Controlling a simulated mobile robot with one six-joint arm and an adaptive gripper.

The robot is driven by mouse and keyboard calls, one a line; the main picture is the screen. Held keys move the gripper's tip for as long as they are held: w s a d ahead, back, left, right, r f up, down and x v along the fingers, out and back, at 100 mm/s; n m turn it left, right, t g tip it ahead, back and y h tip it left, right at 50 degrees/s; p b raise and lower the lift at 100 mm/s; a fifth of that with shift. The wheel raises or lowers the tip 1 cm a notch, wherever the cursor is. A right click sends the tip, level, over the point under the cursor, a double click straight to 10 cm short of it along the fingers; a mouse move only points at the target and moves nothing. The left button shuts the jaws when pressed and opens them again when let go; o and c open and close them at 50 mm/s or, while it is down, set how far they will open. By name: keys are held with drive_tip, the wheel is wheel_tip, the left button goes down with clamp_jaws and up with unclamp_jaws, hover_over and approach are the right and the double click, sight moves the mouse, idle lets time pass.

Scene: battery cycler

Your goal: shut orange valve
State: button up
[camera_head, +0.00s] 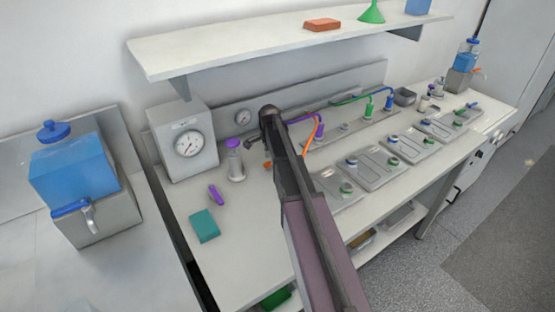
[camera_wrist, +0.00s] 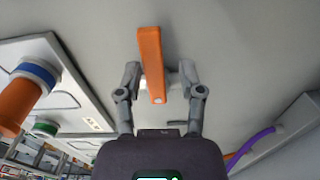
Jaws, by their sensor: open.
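The orange valve handle (camera_wrist: 151,60) is a long flat bar in the wrist view, with a light grey stem partly showing behind it. It runs almost straight up the picture, with its lower end between the fingers of my gripper (camera_wrist: 161,75). The fingers are open, one on each side, with gaps between them and the handle. In the head view a small orange piece (camera_head: 268,165) shows just left of my arm. It may be the same handle, but most of that spot is hidden behind my arm.
In the wrist view, an orange cylinder (camera_wrist: 17,106) with a blue ring is at the left and a purple cable (camera_wrist: 252,148) at lower right. In the head view, a gauge box (camera_head: 185,143), a purple-capped bottle (camera_head: 234,165) and a teal box (camera_head: 204,226) stand left of my arm.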

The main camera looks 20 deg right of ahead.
drive_tip(key=shift+w+r+p, duration=0.1)
drive_tip(key=shift+r+p, duration=2.35)
drive_tip(key=shift+r, duration=0.3)
drive_tip(key=shift+a, duration=0.1)
drive_tip(key=s+a+n, duration=0.7)
drive_tip(key=s+n, duration=0.1)
drive_tip(key=s, duration=0.4)
drive_tip(key=s+a+n, duration=0.7)
drive_tip(key=s+n, duration=0.1)
drive_tip(key=s, duration=0.5)
